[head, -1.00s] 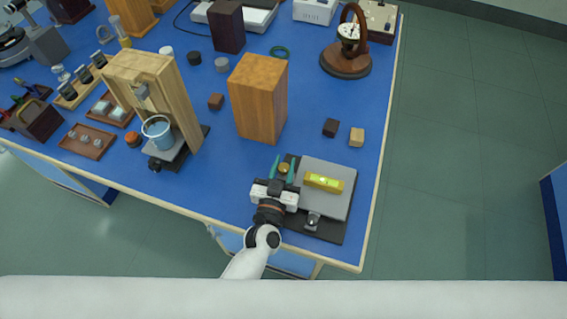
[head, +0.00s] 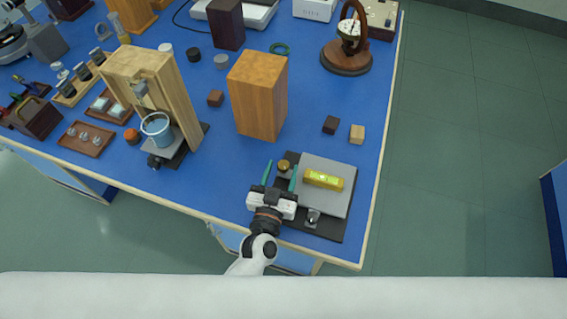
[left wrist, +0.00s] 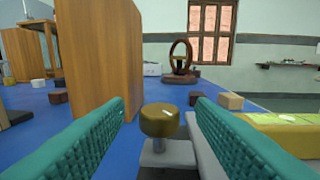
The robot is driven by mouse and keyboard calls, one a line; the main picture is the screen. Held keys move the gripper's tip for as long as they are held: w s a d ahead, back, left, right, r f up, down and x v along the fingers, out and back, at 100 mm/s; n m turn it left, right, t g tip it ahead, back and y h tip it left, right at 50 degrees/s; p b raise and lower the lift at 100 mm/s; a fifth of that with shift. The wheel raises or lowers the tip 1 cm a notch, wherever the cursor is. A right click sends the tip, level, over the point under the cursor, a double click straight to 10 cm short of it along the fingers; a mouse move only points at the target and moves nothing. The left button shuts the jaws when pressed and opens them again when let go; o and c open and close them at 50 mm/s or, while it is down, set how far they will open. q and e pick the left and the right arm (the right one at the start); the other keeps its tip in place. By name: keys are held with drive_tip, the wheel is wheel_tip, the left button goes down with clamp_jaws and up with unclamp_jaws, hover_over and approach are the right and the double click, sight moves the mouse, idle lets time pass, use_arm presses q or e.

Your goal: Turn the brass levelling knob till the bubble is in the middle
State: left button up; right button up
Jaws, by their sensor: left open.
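The brass levelling knob (head: 284,166) stands at the far left corner of the grey levelling plate (head: 337,205). In the left wrist view it is a brass cap (left wrist: 160,120) on a pale stem. My left gripper (head: 281,167) is open, its teal fingers on either side of the knob. In the left wrist view a gap shows between the knob and each finger (left wrist: 160,107). A yellow spirit level (head: 323,181) with a green vial lies on the plate; it also shows in the left wrist view (left wrist: 285,130). The bubble's exact place is too small to tell. My right gripper is not in view.
A tall wooden block (head: 258,97) stands beyond the knob. A dark cube (head: 330,125) and a light wooden cube (head: 357,134) lie behind the plate. A wooden stand with a blue pail (head: 157,128) is to the left.

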use_arm(q)
drive_tip(key=b+v, duration=0.1)
drive_tip(key=v, duration=0.8)
drive_tip(key=shift+s, duration=0.15)
drive_tip(key=shift+a, duration=0.1)
